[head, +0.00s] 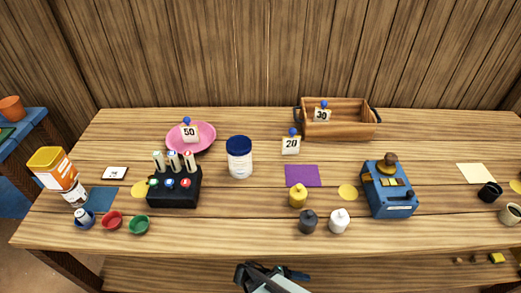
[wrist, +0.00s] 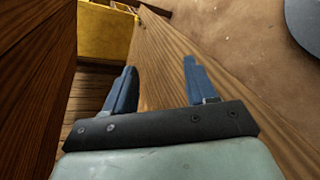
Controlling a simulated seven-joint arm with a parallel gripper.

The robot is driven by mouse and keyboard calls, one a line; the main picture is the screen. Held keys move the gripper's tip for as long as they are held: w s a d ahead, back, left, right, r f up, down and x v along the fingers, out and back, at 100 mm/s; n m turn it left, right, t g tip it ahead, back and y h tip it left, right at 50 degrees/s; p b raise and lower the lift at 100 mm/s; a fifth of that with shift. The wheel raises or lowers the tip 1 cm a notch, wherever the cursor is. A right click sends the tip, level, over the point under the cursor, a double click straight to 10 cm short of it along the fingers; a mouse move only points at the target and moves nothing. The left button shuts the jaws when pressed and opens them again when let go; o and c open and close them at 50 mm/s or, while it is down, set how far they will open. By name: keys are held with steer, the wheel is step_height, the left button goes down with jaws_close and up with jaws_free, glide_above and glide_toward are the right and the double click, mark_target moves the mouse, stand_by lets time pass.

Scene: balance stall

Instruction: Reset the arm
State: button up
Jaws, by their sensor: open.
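My gripper (head: 280,271) is at the bottom middle of the head view, in front of the wooden table's (head: 256,235) front edge and apart from the things on top. In the wrist view my gripper (wrist: 159,66) has its two blue fingers spread apart, with nothing between them. Behind the fingers are a wooden plank (wrist: 165,50) and brown floor. The rest of my arm is mostly out of view.
The table holds a blue device (head: 390,203), black rack (head: 174,193), white jar (head: 240,163), pink plate (head: 204,136), wooden crate (head: 350,129) and several small weights near the front. In the wrist view, a yellow object (wrist: 103,32) and dark wooden wall (wrist: 35,90) are at left.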

steer(key=s+d+m+g, duration=0.1)
steer(key=s+d+g, duration=0.2)
steer(key=s+d, duration=0.15)
steer(key=s+f+m+g+y, duration=0.3)
steer(key=f+y, duration=0.6)
steer(key=y, duration=0.4)
steer(key=shift+s+a+f+m+y, duration=0.25)
steer(key=shift+s+a+m+y, duration=0.15)
steer(key=shift+s+m, duration=0.35)
